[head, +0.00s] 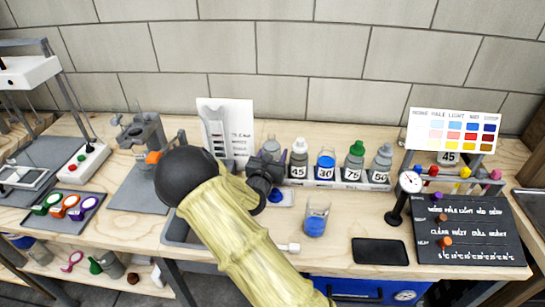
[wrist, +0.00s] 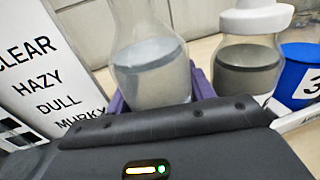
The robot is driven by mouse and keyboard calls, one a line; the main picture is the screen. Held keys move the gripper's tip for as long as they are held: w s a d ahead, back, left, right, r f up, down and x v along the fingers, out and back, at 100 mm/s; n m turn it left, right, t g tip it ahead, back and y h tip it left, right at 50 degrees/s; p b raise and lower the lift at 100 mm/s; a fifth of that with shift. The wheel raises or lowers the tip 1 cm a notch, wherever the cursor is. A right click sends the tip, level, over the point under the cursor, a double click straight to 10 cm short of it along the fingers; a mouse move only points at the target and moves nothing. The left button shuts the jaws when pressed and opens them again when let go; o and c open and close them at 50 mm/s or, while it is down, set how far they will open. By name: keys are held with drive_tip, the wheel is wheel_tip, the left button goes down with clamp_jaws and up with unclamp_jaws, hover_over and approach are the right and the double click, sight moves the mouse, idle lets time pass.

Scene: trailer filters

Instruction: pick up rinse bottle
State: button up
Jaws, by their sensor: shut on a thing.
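The rinse bottle, a clear bottle with colourless liquid (wrist: 155,70), stands between the purple fingers of my gripper (wrist: 162,92) in the wrist view. My gripper is shut on it. In the head view the bottle's top (head: 271,145) shows just behind my dark gripper (head: 266,165), at the left of the bottle row. The bottle looks roughly upright. Its lower part is hidden by the gripper, and I cannot tell whether its base touches the bench.
Right of it stand a white-capped bottle (head: 298,160), a blue container (head: 325,167), a green-capped bottle (head: 354,163) and a grey bottle (head: 381,165). A white chart card (head: 236,125) is close on the left. A beaker with blue contents (head: 315,222) stands in front.

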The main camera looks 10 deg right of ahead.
wheel_tip(320, 180, up, 28)
drive_tip(key=p, duration=0.3)
drive_tip(key=shift+a, duration=0.1)
idle(0.5)
